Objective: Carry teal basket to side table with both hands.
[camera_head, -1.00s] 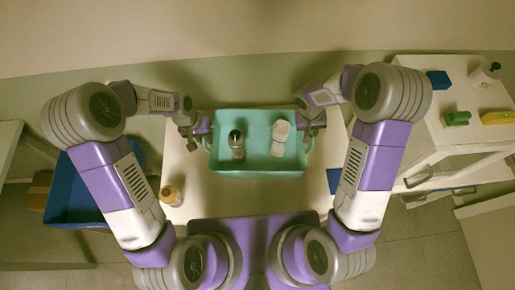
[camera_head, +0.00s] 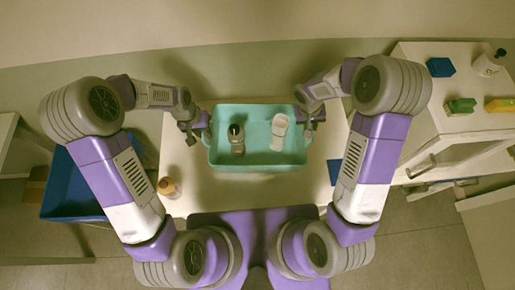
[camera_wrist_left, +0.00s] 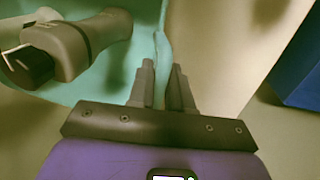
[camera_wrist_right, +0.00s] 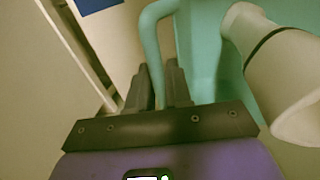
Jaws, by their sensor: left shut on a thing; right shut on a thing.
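The teal basket (camera_head: 259,161) is in the middle of the head view, over the white table in front of me. A grey bottle with a dark cap (camera_head: 237,142) and a pale bottle (camera_head: 279,131) lie in it. My left gripper (camera_head: 206,131) is shut on the basket's left side; the left wrist view shows its fingers (camera_wrist_left: 168,85) at the teal wall. My right gripper (camera_head: 311,127) is shut on the right side; the right wrist view shows its fingers (camera_wrist_right: 160,88) at the teal handle (camera_wrist_right: 150,45). The pale bottle fills that view's right edge.
The white table (camera_head: 184,190) carries a small amber bottle (camera_head: 167,187) near its left edge. A blue bin (camera_head: 75,190) stands at the left. A white side table (camera_head: 425,95) at the right holds a blue box (camera_head: 440,67), a white bottle (camera_head: 489,63) and green and yellow items.

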